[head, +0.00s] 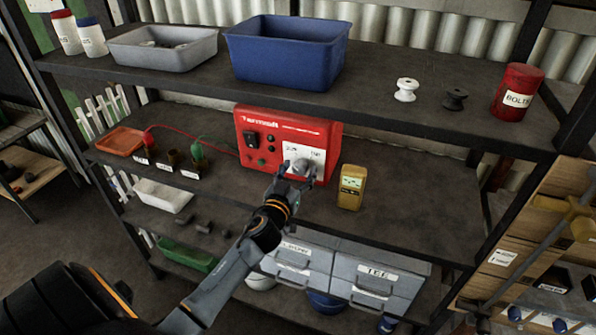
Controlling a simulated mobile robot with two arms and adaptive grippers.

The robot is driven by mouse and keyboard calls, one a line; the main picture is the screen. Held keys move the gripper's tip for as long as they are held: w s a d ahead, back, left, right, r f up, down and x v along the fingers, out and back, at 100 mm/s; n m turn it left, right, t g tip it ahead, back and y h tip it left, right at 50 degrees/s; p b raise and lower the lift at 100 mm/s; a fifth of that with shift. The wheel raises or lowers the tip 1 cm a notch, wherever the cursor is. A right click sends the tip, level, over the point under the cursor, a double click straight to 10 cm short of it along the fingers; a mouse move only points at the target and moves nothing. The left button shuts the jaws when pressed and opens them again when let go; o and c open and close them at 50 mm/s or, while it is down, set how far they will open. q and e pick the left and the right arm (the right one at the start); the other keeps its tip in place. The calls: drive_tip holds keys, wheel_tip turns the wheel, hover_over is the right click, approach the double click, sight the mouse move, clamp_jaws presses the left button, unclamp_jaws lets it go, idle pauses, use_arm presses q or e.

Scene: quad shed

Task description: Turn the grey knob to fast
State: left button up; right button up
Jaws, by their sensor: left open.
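The grey knob (299,166) is on the white label panel at the lower right of the red box's front. The red box (262,125) stands on the middle shelf. My left gripper (296,174) is at the knob, open, with its fingers around or just in front of it. I cannot tell whether the fingers touch the knob. The gripper hides part of the knob and the lower part of the panel, and the knob's pointer cannot be made out. My right gripper is not in view.
A yellow meter (351,187) stands just right of the red box. Red and green leads run left to small labelled holders (171,160) and an orange tray (120,140). The upper shelf edge (300,107) passes above the box. The middle shelf's right part is clear.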

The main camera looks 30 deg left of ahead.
use_arm(q)
drive_tip(key=shift+c, duration=0.5)
drive_tip(key=c, duration=1.1)
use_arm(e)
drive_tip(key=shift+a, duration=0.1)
use_arm(q)
drive_tip(key=shift+m, duration=0.3)
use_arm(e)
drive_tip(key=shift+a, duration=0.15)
use_arm(q)
drive_tip(key=m, duration=1.2)
drive_tip(key=shift+m+p, duration=0.35)
drive_tip(key=shift+m, duration=2.35)
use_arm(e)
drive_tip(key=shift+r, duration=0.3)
